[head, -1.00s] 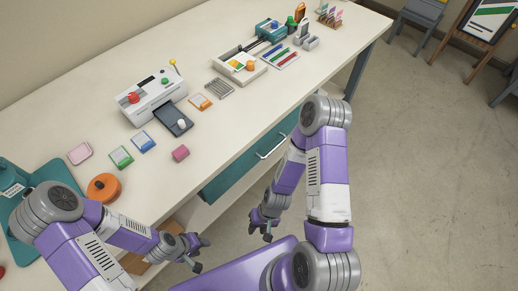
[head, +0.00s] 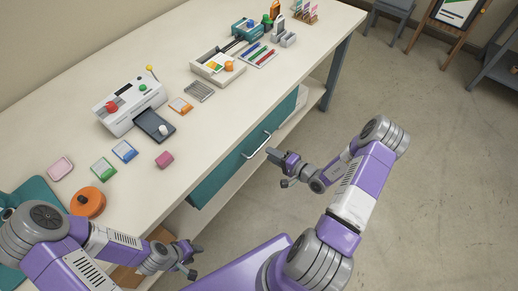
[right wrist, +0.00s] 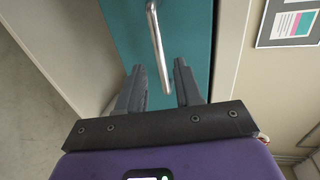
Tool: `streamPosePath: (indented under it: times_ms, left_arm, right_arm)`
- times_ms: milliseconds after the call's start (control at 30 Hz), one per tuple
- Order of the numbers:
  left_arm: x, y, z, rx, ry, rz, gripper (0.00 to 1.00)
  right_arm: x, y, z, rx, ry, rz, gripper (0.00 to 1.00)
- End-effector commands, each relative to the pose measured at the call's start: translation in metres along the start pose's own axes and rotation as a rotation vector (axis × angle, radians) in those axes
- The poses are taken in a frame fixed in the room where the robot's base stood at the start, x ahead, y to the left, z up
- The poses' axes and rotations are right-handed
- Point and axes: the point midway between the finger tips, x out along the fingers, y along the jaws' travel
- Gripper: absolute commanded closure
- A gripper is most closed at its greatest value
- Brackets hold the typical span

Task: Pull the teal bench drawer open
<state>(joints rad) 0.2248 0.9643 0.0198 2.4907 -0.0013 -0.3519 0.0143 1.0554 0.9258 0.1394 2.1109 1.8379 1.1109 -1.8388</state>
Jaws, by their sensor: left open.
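The teal bench drawer (head: 222,178) is shut under the bench top, with a silver bar handle (head: 257,146) on its front. In the right wrist view the teal front (right wrist: 188,32) and the bar handle (right wrist: 157,42) lie ahead of the fingers. My right gripper (head: 273,166) is beside the handle, open; its two fingers (right wrist: 160,85) are apart, with the handle's end near the gap between them. I cannot tell whether they touch it. My left gripper (head: 194,260) is open and empty by the bench's lower left part.
A lower shelf (head: 215,200) runs beneath the drawer.

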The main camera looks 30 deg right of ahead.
Motion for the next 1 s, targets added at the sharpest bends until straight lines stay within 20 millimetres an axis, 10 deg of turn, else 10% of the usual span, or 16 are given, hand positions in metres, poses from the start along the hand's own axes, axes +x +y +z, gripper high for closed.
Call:
streamPosePath:
  times_ms: [400, 767, 1000]
  left_arm:
    - [0.013, -0.005, -0.001, 0.000, 0.000, 0.000, 0.57]
    - [0.013, -0.005, -0.001, 0.000, 0.000, 0.000, 0.57]
    - [0.013, -0.005, -0.001, 0.000, 0.000, 0.000, 0.57]
  right_arm:
    - [0.061, 0.001, 0.002, 0.002, -0.006, 0.000, 0.65]
    - [0.069, 0.000, 0.002, 0.003, -0.006, 0.001, 0.65]
    - [0.069, 0.000, 0.003, 0.003, -0.006, 0.001, 0.97]
